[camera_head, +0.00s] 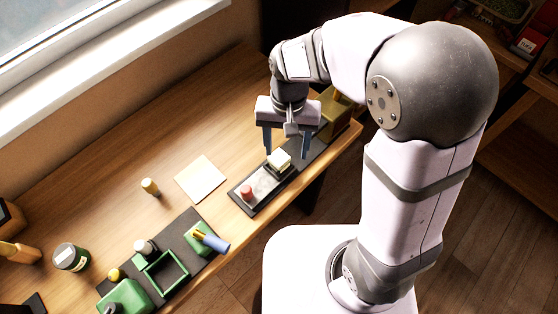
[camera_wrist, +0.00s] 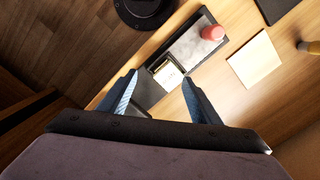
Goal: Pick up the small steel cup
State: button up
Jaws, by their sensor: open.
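My gripper (camera_head: 287,153) is open, with its two blue fingers pointing down over the dark tray (camera_head: 240,203). Nothing shows between the fingers. A small pale, square-topped thing (camera_head: 279,160) sits on the tray under the gripper; in the wrist view, it (camera_wrist: 168,73) lies just beyond the fingertips. I cannot surely make out a steel cup. A small round grey-white thing (camera_head: 144,246) beside the green bins might be it, but it is too small to tell. It is well to the left of my gripper and out of the wrist view.
A red cylinder (camera_head: 247,192) stands on the same tray. An olive box (camera_head: 335,112) is behind the gripper. Wood around the paper is clear.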

aim_at(278, 156)
jog(key=n, duration=0.1)
jog(key=a+n, duration=0.1)
jog(key=n, duration=0.3)
jog(key=shift+w+a+r+p, duration=0.3)
jog(key=shift+w+r, duration=0.05)
jog(key=shift+r, duration=0.05)
jog(key=n, duration=0.1)
jog(key=a+n, duration=0.1)
jog(key=n, duration=0.1)
jog(key=n+h, duration=0.1)
jog(key=n, duration=0.1)
jog(key=shift+w+a+r, duration=0.2)
jog(key=shift+w+a, duration=0.05)
jog(key=shift+w, duration=0.05)
jog(key=shift+s+d+f+p, duration=0.15)
jog(key=shift+f+p, duration=0.4)
jog(key=shift+f, duration=0.55)
jog(key=shift+d+f+p, duration=0.15)
jog(key=shift+f+p, duration=0.25)
jog(key=shift+s+d+f+p, duration=0.1)
jog(key=shift+f+p, duration=0.15)
jog(key=shift+f, duration=0.45)
jog(key=shift+w+d+f+p, duration=0.1)
jog(key=shift+f+p, duration=0.1)
jog(key=shift+f, duration=0.55)
jog(key=shift+s+d+f+p, duration=0.1)
jog(key=shift+f+p, duration=0.15)
jog(key=shift+f, duration=0.45)
grip_shut()
jog(key=shift+r, duration=0.15)
